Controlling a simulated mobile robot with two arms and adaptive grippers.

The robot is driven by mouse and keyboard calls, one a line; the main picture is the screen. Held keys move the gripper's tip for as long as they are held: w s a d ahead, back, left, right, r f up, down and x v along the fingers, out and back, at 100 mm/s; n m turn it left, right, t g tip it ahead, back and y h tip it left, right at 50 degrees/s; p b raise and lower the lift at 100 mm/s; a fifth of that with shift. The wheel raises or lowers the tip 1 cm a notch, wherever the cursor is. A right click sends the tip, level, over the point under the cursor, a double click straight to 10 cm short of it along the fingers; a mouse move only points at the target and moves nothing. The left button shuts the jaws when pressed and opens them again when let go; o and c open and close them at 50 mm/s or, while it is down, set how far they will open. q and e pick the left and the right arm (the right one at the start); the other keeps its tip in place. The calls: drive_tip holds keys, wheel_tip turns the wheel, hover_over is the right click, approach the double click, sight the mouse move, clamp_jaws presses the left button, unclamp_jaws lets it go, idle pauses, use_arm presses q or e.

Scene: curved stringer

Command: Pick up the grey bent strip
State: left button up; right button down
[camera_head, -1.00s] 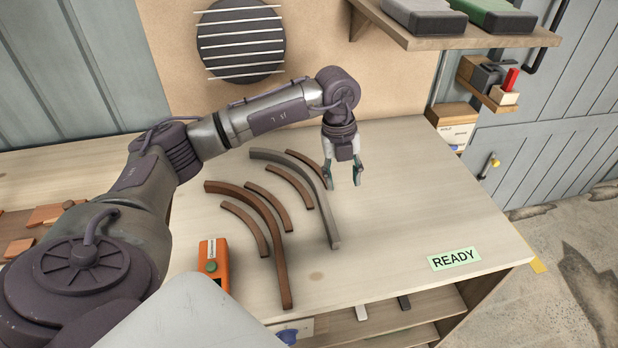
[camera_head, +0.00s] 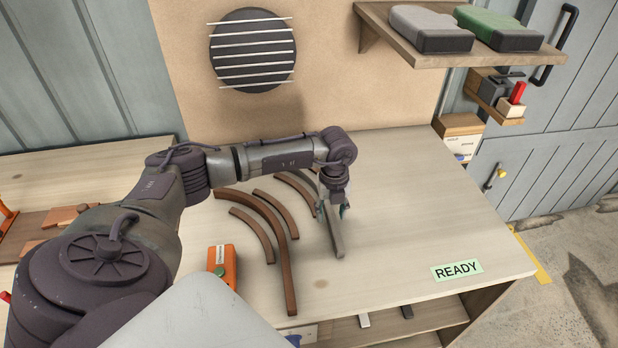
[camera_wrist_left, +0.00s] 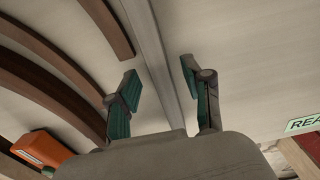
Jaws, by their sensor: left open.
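The grey bent strip (camera_head: 333,232) lies on the workbench, the rightmost of the curved strips. Its upper part is hidden behind my left arm in the head view. My left gripper (camera_head: 333,212) is over the strip, pointing down. In the left wrist view the open left gripper (camera_wrist_left: 160,80) has one finger on each side of the grey strip (camera_wrist_left: 158,60), with gaps between the fingers and the strip. I cannot tell the exact height of the fingertips above the bench. My right gripper is not in view.
Several brown curved strips (camera_head: 287,260) lie left of the grey one. An orange device (camera_head: 224,264) sits at the bench's front left. A green READY label (camera_head: 457,270) lies at the right, with clear bench (camera_head: 410,210) around it. A shelf (camera_head: 430,50) overhangs the back right.

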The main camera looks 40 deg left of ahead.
use_arm(q)
drive_tip(key=shift+f, duration=0.8)
clamp_jaws()
drive_tip(key=shift+w+r, duration=0.1)
drive_tip(key=shift+r, duration=0.1)
